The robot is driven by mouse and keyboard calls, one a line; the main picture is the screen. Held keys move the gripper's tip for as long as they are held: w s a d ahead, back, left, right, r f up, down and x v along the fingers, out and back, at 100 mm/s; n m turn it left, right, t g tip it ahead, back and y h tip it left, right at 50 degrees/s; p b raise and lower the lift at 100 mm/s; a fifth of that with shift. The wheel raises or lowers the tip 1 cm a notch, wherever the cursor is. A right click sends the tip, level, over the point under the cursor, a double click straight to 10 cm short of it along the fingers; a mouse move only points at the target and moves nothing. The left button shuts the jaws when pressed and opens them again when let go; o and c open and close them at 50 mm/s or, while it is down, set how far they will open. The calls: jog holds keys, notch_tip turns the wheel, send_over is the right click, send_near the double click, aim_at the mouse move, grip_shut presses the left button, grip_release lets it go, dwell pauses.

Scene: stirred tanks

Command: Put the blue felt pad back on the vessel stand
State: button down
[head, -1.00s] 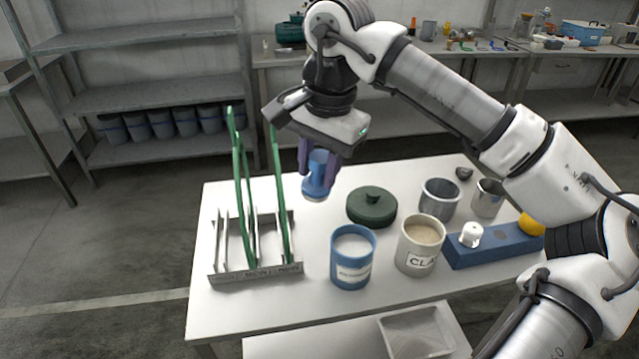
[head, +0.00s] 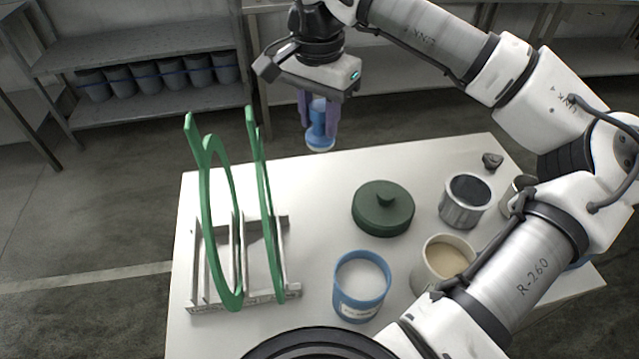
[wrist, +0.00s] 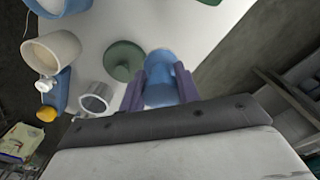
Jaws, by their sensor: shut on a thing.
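My gripper (head: 319,118) hangs at the far edge of the white table (head: 330,200), its purple fingers shut on a blue piece (head: 320,138). The piece has a narrow upper part, a wider round base and a pale underside. It is held upright and looks clear of the table top. The wrist view shows the blue piece (wrist: 161,78) between both fingers. I cannot tell for sure that it is the felt pad. A grey slotted rack (head: 290,292) holds green ring-shaped parts (head: 217,215) at the left; I cannot tell whether it is the vessel stand.
A dark green lid (head: 383,212), a blue tub (head: 361,290), a cream jar (head: 440,262) and a grey metal cup (head: 465,203) stand on the table. A small dark object (head: 492,160) lies at the back right. The table between rack and lid is clear.

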aim_at(318, 136)
notch_tip(318, 136, down, 16)
jog(key=p, duration=0.3)
jog(key=shift+r, duration=0.2)
jog(key=shift+f, duration=0.55)
jog(key=shift+f, duration=0.2)
jog(key=c, duration=1)
grip_release()
jog(key=shift+r, duration=0.1)
jog(key=shift+r, duration=0.25)
notch_tip(318, 136, up, 12)
jog(key=shift+f+b, duration=0.1)
jog(key=shift+b, duration=1.05)
